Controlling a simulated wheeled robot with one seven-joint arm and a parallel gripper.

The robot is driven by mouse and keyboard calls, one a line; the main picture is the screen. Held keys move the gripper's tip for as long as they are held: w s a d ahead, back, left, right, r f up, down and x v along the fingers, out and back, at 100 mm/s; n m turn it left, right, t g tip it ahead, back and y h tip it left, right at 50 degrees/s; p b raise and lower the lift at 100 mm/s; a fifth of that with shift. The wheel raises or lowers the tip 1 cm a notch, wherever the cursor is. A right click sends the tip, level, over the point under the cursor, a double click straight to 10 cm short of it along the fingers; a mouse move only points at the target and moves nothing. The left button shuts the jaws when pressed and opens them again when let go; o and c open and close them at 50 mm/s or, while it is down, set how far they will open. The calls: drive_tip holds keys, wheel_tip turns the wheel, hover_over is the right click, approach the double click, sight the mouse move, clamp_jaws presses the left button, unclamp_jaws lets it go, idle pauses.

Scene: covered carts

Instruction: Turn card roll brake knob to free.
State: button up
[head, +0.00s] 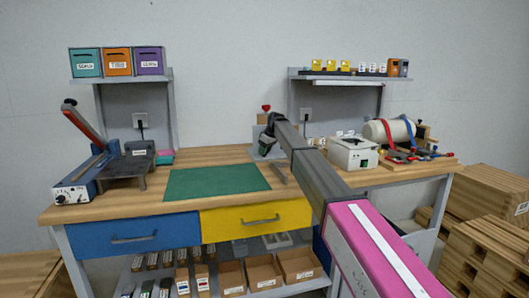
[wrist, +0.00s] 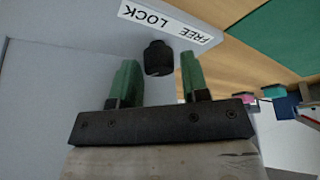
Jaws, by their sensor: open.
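The brake knob (wrist: 158,55) is a small black knob on a pale grey face in the wrist view. A white label (wrist: 168,23) beside it reads FREE and LOCK, with LOCK towards the left and FREE towards the right. Which word the knob points at I cannot tell. My gripper (wrist: 159,66) is open, one green finger on each side of the knob, with a gap on both sides. In the head view my gripper (head: 267,144) is at a grey unit (head: 256,155) at the back of the bench; the knob is hidden there.
A green mat (head: 215,182) lies on the wooden bench left of the grey unit. A white box (head: 353,153) and a pale roll with straps (head: 382,131) stand to the right. A blue device (head: 80,186) stands at the left. Shelves hang above.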

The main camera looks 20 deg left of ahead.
drive_tip(key=v, duration=1)
drive_tip(key=shift+r, duration=0.2)
drive_tip(key=shift+d, duration=0.1)
